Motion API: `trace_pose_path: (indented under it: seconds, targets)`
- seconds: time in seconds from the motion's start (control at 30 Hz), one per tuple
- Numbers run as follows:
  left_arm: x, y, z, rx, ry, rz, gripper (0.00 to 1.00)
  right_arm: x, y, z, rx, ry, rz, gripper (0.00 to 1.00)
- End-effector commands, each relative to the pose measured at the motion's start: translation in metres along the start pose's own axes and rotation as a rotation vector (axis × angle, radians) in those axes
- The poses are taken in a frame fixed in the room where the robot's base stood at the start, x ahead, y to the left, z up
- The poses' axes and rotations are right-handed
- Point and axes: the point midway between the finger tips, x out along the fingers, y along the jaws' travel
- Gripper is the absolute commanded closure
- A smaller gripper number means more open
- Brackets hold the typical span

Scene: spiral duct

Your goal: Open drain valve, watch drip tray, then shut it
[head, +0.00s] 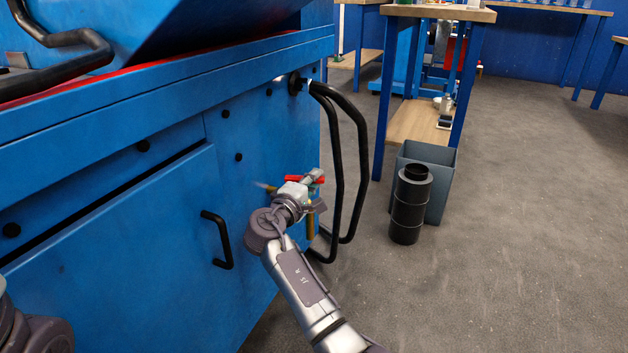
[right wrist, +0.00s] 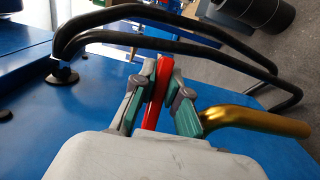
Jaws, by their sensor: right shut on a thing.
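The drain valve's red lever (head: 291,178) is on the right part of the blue machine's side panel. Its brass pipe (head: 311,224) points down below my right gripper (head: 314,180). In the right wrist view, my right gripper (right wrist: 163,72) is shut on the red lever (right wrist: 152,113), with a finger on either side of it. The brass pipe (right wrist: 258,121) bends off to the right there. My gripper hides most of the valve body. I cannot make out a drip tray in either view. My left gripper is not in view; only part of that arm shows at lower left.
Black hoses (head: 362,165) loop down from the machine's corner close beside my right gripper. A black handle (head: 218,240) juts from the blue panel. A grey bin (head: 440,165) and a black ribbed cylinder (head: 408,212) stand by a workbench. The floor at right is clear.

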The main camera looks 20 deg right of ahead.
Motion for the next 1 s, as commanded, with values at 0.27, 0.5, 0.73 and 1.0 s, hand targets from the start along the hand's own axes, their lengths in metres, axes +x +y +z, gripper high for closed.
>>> trace_pose_path:
  seconds: [0.27, 0.5, 0.73, 1.0]
  targets:
    - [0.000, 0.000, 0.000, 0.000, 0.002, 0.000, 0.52, 0.001, 0.000, 0.000, 0.000, 0.001, 0.000, 0.60]
    - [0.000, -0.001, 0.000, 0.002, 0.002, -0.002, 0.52, -0.002, 0.000, 0.000, 0.000, 0.001, 0.000, 0.60]
    - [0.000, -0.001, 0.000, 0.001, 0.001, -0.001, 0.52, -0.035, -0.001, -0.001, 0.002, 0.003, -0.001, 0.60]
    - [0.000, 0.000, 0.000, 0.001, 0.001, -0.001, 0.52, -0.070, -0.001, 0.000, 0.000, 0.001, 0.000, 0.60]
